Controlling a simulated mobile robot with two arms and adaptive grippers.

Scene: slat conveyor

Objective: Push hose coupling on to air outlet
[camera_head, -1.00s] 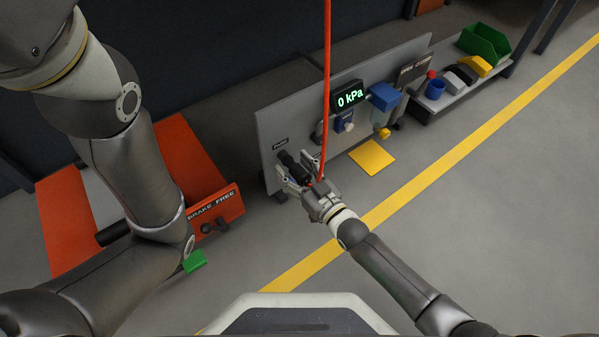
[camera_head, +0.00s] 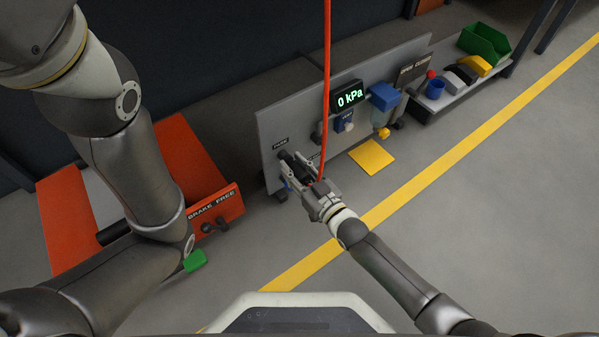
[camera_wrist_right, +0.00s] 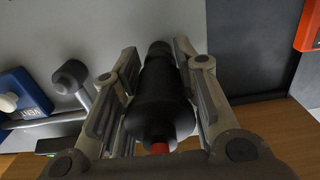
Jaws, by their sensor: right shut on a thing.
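The black hose coupling (camera_wrist_right: 160,98) sits between the two fingers of my right gripper (camera_wrist_right: 157,75) in the right wrist view, with a bit of red hose (camera_wrist_right: 159,148) at its near end. In the head view my right gripper (camera_head: 294,170) is shut on it, close in front of the left part of the grey panel. A dark stub, likely the air outlet (camera_head: 284,155), shows there below a small label. The coupling's far end points at the panel; I cannot tell whether it touches the outlet or sits on it. My left gripper is not in view.
The red hose (camera_head: 326,80) hangs from above. An orange cart (camera_head: 215,207) stands left. The floor at right is clear.

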